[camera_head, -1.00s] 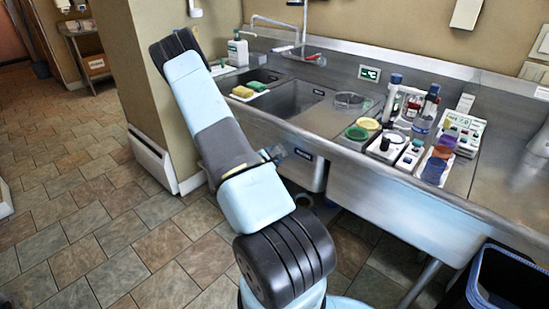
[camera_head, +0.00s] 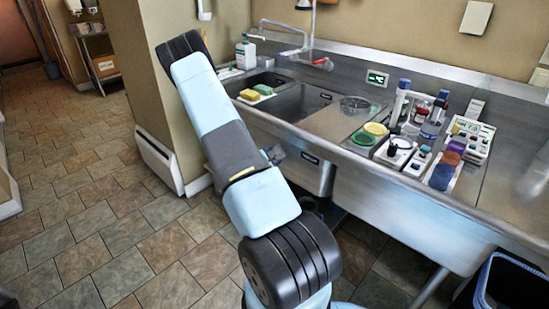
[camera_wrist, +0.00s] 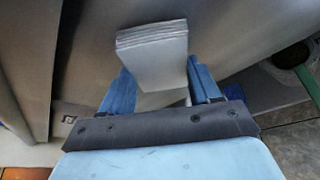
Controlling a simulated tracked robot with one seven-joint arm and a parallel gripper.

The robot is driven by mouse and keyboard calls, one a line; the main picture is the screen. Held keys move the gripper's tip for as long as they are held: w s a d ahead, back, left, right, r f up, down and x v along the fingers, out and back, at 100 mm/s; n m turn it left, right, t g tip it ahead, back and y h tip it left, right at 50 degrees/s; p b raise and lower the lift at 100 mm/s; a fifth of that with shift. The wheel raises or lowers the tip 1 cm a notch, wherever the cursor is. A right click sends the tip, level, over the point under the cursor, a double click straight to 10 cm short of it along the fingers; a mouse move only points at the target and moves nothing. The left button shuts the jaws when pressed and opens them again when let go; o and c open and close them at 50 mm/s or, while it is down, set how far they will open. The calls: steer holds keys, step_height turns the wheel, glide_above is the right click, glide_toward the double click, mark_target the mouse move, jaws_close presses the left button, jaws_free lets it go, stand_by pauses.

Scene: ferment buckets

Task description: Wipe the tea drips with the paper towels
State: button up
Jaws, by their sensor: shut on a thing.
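The paper towels (camera_wrist: 152,58) show in the wrist view as a folded, pale grey-white stack. My gripper (camera_wrist: 158,78) is shut on this stack, with a blue finger on each side, and the stack sticks out beyond the fingertips. Bare metal lies behind the stack; I cannot tell whether they touch. In the head view my arm hides most of the gripper; a small blue-grey part shows beside the arm at the sink's front. I cannot make out any tea drips in either view.
A steel sink counter (camera_head: 325,125) runs along the wall. A yellow and green sponge pair (camera_head: 256,92) lies by the basins. Bottles, lids and small instruments crowd the counter's right part, including a white meter (camera_head: 470,138). A dark bin (camera_head: 505,285) stands below right. Tiled floor is open at left.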

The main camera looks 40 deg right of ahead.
steer(key=shift+s+a+f, duration=0.1)
steer(key=shift+s+a, duration=0.05)
steer(key=shift+a, duration=1.1)
steer(key=shift+s+a, duration=0.15)
steer(key=shift+a, duration=1.1)
steer(key=a, duration=0.3)
steer(key=shift+s, duration=0.1)
